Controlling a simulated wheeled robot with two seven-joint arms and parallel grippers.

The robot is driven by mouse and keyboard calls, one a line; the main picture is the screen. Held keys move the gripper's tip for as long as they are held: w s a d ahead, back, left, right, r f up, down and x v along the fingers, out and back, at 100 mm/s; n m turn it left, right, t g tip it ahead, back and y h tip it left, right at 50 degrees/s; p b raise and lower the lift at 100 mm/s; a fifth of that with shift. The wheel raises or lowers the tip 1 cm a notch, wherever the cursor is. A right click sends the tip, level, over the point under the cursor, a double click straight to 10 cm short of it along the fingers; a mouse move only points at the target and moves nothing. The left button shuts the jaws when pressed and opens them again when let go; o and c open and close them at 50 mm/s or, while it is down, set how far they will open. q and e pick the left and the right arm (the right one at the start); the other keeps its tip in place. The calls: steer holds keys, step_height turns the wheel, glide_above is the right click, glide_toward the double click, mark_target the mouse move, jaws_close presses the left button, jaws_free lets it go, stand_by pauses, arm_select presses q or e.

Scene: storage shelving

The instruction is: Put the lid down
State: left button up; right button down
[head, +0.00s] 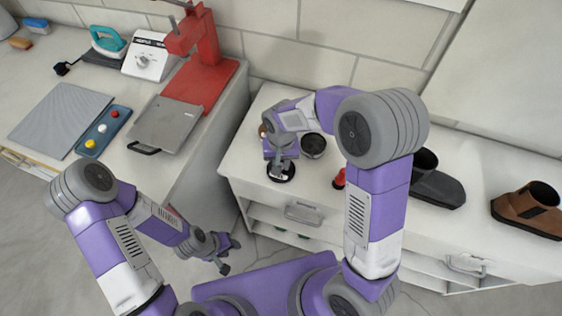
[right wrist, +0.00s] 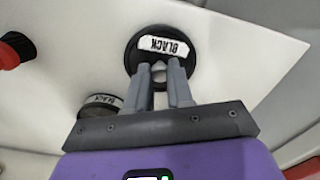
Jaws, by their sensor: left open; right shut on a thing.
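A round black lid with a white "BLACK" label shows at the fingertips of my right gripper (right wrist: 160,72) in the right wrist view (right wrist: 143,65). In the head view the lid (head: 286,177) is at the left end of the white counter, under my right gripper (head: 281,160), which is shut on it. I cannot tell whether the lid touches the counter. A dark open tin (head: 314,146) stands to the right of that gripper. A tin labelled "BLACK" (right wrist: 101,101) shows left of the fingers in the wrist view. My left gripper (head: 230,256) is open and empty, low beside the counter.
A red item (head: 339,180) stands on the white counter (head: 247,165), with a dark shoe (head: 437,185) and a brown shoe (head: 528,211) further right. The left bench carries a red press (head: 203,60), a grey plate (head: 166,123) and a blue tray (head: 103,131).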

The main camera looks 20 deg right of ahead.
steer(key=c, duration=1)
jaws_free()
steer(key=shift+f, duration=0.1)
steer(key=shift+r, duration=0.35)
step_height(320, 180, up, 12)
steer(key=p, duration=0.3)
steer(key=shift+f+p, duration=0.15)
steer(key=shift+p, duration=0.2)
